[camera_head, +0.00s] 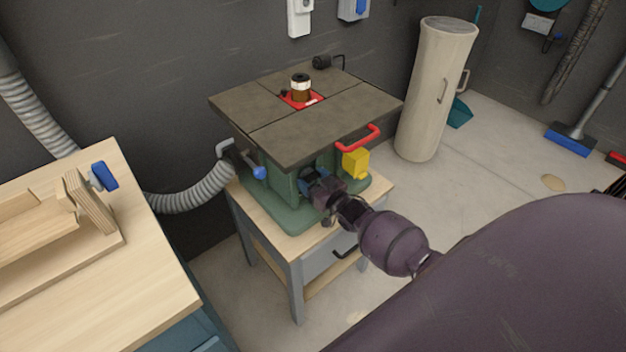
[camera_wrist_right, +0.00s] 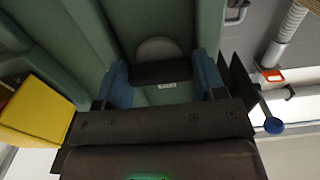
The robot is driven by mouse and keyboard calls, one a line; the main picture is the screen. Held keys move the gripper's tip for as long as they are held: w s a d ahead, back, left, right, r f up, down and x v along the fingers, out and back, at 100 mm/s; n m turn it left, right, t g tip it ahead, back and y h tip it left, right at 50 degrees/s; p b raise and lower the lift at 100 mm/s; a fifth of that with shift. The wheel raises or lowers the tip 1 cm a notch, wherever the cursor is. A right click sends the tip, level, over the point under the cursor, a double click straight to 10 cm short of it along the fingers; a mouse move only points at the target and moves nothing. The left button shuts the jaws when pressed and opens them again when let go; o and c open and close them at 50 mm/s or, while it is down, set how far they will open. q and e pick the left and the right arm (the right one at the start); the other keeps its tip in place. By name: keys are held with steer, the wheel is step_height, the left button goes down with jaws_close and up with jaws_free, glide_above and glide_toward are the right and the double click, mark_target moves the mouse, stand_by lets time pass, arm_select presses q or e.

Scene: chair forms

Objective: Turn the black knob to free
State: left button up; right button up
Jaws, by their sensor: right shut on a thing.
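The black knob (camera_wrist_right: 160,72) shows in the right wrist view as a dark bar in front of a grey disc (camera_wrist_right: 158,48) on the green machine body. My right gripper (camera_wrist_right: 163,84) has its two blue fingers on either side of the knob and is shut on it. In the head view my right gripper (camera_head: 313,183) is at the front of the green machine (camera_head: 280,212), below its dark table top (camera_head: 330,128), and the knob is hidden there. A small white label (camera_wrist_right: 166,86) sits just below the knob. My left gripper is not in view.
A yellow box (camera_head: 355,163) and a red handle (camera_head: 358,138) are close beside my right gripper. A blue-ended lever (camera_head: 259,172) and a grey hose (camera_head: 190,197) are at the machine's left. A wooden bench (camera_head: 130,275) stands at left. Floor at right is mostly clear.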

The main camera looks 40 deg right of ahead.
stand_by(0.3)
steer(key=o, duration=0.9)
steer(key=shift+s, duration=0.1)
steer(key=s, duration=0.7)
steer(key=s+d+p, duration=0.1)
steer(key=s, duration=0.2)
steer(key=shift+s, duration=0.35)
